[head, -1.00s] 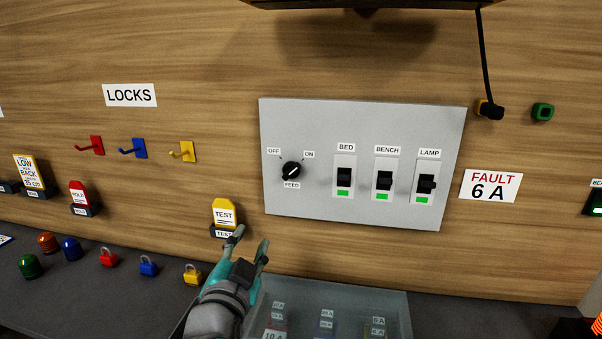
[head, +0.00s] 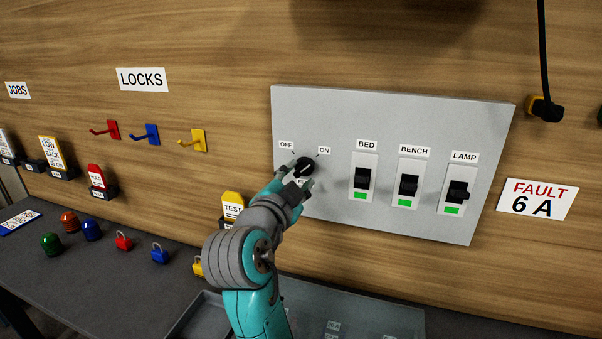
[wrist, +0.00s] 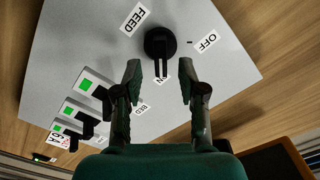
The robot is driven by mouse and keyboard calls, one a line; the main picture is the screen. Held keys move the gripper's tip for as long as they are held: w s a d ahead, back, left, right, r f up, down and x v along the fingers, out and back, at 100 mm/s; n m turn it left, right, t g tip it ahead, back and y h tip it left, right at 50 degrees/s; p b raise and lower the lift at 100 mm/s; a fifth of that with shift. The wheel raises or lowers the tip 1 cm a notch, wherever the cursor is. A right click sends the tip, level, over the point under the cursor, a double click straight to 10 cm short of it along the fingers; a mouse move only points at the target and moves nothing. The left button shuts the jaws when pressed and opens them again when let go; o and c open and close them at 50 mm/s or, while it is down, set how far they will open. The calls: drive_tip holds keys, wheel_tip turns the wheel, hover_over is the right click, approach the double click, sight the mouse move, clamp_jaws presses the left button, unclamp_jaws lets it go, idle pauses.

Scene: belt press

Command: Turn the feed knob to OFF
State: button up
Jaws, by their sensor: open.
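The black feed knob (head: 304,165) sits at the left of a grey panel (head: 330,110), between an OFF label (head: 286,145) and an ON label (head: 324,150). In the wrist view the knob (wrist: 160,42) has its bar pointing to the ON label (wrist: 162,72), away from the OFF label (wrist: 208,41). My gripper (head: 294,177) is in front of the knob and partly hides it and the FEED label. In the wrist view my gripper (wrist: 160,78) is open, with fingers either side of the bar's line; I see no contact.
The BED switch (head: 362,180), BENCH switch (head: 408,187) and LAMP switch (head: 457,192) are right of the knob. A yellow TEST tag (head: 232,205) stands below left, close to my arm. Small padlocks and a clear-lidded box lie on the bench below.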

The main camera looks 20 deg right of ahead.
sight(304, 168)
drive_tip(key=shift+x, duration=1.3)
drive_tip(key=shift+c, duration=0.3)
clamp_jaws()
